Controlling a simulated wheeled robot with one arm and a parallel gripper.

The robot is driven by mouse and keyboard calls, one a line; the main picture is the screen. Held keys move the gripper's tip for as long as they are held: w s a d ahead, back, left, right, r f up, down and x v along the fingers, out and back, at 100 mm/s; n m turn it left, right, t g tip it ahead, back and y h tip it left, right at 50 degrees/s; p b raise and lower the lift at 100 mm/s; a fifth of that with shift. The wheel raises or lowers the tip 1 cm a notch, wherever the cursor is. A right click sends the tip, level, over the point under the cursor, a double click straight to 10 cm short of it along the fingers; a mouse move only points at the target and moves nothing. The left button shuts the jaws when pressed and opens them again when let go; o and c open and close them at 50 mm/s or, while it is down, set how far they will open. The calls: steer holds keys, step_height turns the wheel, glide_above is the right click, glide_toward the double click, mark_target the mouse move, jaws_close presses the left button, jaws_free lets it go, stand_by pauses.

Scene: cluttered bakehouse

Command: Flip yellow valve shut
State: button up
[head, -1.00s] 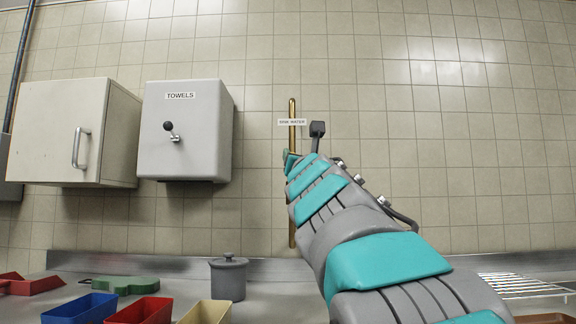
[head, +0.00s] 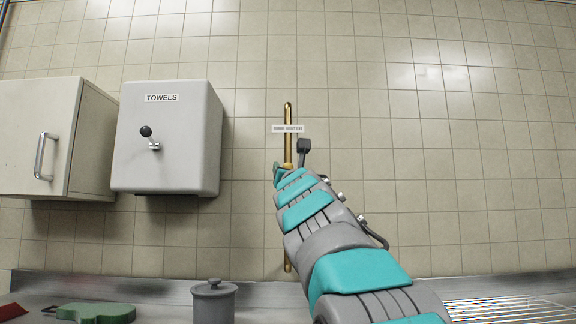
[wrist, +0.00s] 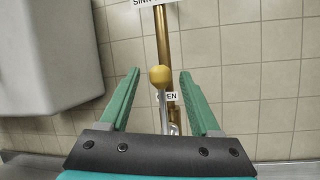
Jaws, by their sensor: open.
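The yellow valve knob (wrist: 160,76) shows in the wrist view as a ball on the end of a metal lever (wrist: 163,110). The lever stands in front of a vertical brass pipe (head: 288,130) on the tiled wall. A label reading OPEN (wrist: 172,97) is partly hidden behind the lever. My gripper (wrist: 157,80) is open, one green finger on each side of the knob, and neither finger appears to touch it. In the head view my arm hides the valve, and only part of the gripper (head: 279,172) shows at the pipe.
A grey towel dispenser (head: 166,170) hangs left of the pipe, with a white cabinet (head: 35,140) farther left. A lidded grey pot (head: 213,300) and a green item (head: 97,313) sit on the counter below. A wire rack (head: 505,310) lies at right. The wall right of the pipe is clear.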

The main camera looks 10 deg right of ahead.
steer(key=shift+p+x, duration=0.35)
steer(key=shift+x, duration=0.85)
jaws_close()
stand_by(0.7)
